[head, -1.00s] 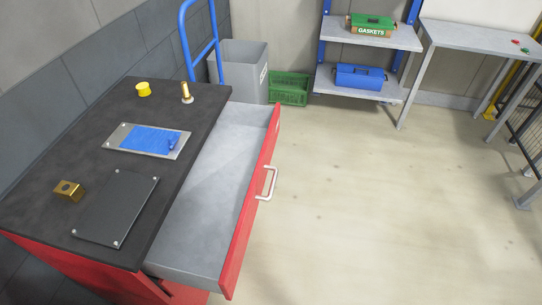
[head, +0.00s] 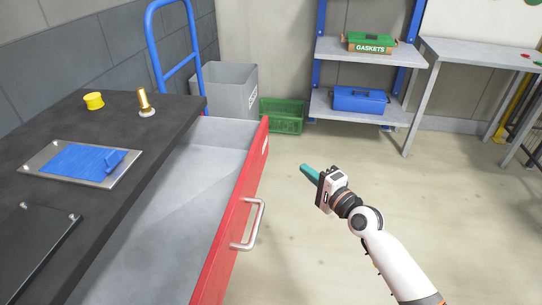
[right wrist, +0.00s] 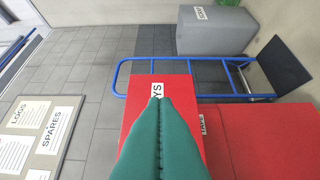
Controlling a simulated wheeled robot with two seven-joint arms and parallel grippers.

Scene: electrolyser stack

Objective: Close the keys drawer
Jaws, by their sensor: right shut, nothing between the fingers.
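The keys drawer is pulled out from the dark-topped red cabinet and its grey inside (head: 150,225) looks empty. Its red front (head: 255,170) has a pale bar handle (head: 252,225). In the right wrist view the red drawer front (right wrist: 145,115) carries a white label ending in "YS" (right wrist: 157,89), partly covered by my fingers. My right gripper (head: 305,170) is to the right of the drawer front in the head view, apart from it there. Its green fingers are shut and empty, and they point at the front in the right wrist view (right wrist: 158,100). My left gripper is not in view.
The worktop (head: 130,115) holds a yellow cap (head: 94,101), a brass fitting (head: 146,103) and a plate with a blue sheet (head: 80,163). A blue hand truck (head: 180,67), grey bin (head: 232,88) and green crate (head: 283,115) stand behind.

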